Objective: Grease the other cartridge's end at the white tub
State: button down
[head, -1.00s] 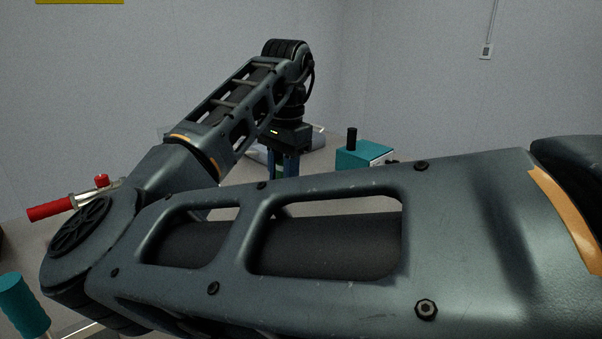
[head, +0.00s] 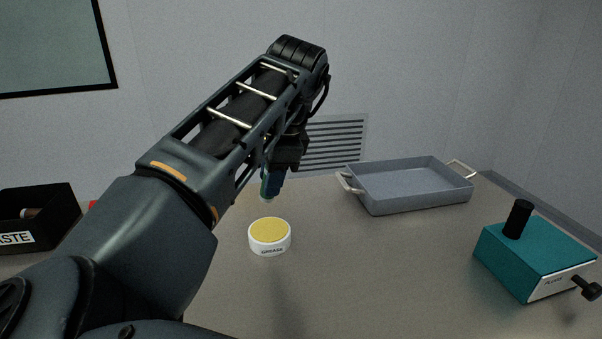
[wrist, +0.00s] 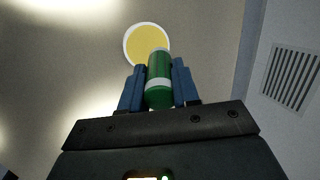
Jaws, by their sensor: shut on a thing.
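My gripper (head: 272,184) hangs from the arm above the table in the head view. In the wrist view its blue fingers (wrist: 158,88) are shut on a green cartridge (wrist: 159,65) with pale bands at its ends. The white tub (head: 270,246), labelled grease and filled with yellow grease, stands on the table just below and in front of the gripper. In the wrist view the tub (wrist: 130,35) lies beyond the cartridge's far end, which overlaps its rim in the picture. The head view shows the cartridge's lower end above the tub, apparently apart from it.
A grey tray (head: 405,188) with two handles stands behind to the right. A teal box (head: 530,262) with black knobs is at the right. A black waste bin (head: 60,215) is at the left. Table around the tub is clear. A wall vent (head: 335,143) is behind.

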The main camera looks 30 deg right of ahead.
jog(key=shift+f+b, duration=2.75)
jog(key=shift+f, duration=0.2)
jog(key=shift+f, duration=0.7)
dwell(0.7)
jog(key=shift+r+p, duration=3.2)
jog(key=shift+r, duration=0.45)
jog(key=shift+f, duration=0.1)
